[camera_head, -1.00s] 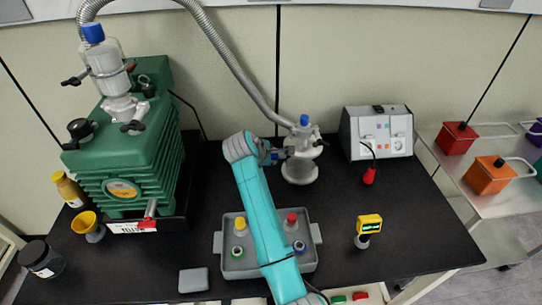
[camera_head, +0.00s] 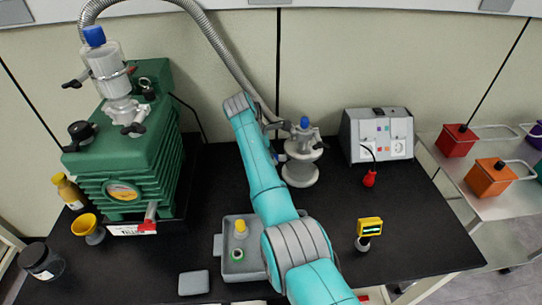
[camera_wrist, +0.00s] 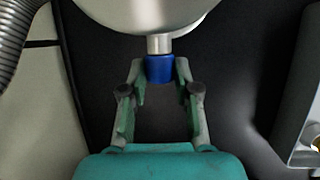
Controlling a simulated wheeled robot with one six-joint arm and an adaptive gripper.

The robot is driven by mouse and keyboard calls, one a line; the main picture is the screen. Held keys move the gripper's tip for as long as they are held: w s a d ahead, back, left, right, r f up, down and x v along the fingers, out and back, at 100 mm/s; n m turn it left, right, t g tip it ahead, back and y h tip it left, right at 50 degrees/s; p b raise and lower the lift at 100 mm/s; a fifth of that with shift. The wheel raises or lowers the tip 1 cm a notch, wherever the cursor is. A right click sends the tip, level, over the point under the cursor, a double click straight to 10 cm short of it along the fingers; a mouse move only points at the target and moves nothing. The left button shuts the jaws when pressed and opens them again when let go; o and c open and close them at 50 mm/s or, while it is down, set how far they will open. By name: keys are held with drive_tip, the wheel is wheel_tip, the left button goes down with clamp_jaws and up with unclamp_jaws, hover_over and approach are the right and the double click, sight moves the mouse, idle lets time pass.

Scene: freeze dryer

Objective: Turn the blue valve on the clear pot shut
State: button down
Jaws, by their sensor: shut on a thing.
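The clear pot (camera_head: 300,174) stands on the black bench right of my arm, with a hose and a blue cap (camera_head: 304,122) at its top. In the wrist view, the blue valve (camera_wrist: 160,69) sits at the end of a short metal stem below the pot's rounded body (camera_wrist: 150,14). My gripper (camera_wrist: 160,72) is shut on the blue valve, one fingertip at each side. In the head view, my gripper (camera_head: 288,129) is small and partly hidden beside the pot's upper part. The valve's exact turn angle cannot be told.
A green pump (camera_head: 130,165) with a clear vessel stands left. A grey tray (camera_head: 218,245) is partly behind my arm. A grey socket box (camera_head: 350,140) stands right of the pot; a yellow meter (camera_head: 369,225) is nearer the front.

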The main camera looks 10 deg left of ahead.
drive_tip(key=shift+g, duration=0.3)
idle(0.5)
drive_tip(key=c, duration=0.8)
unclamp_jaws()
drive_tip(key=shift+c, duration=0.2)
drive_tip(key=v, duration=1.2)
drive_tip(key=shift+f, duration=0.1)
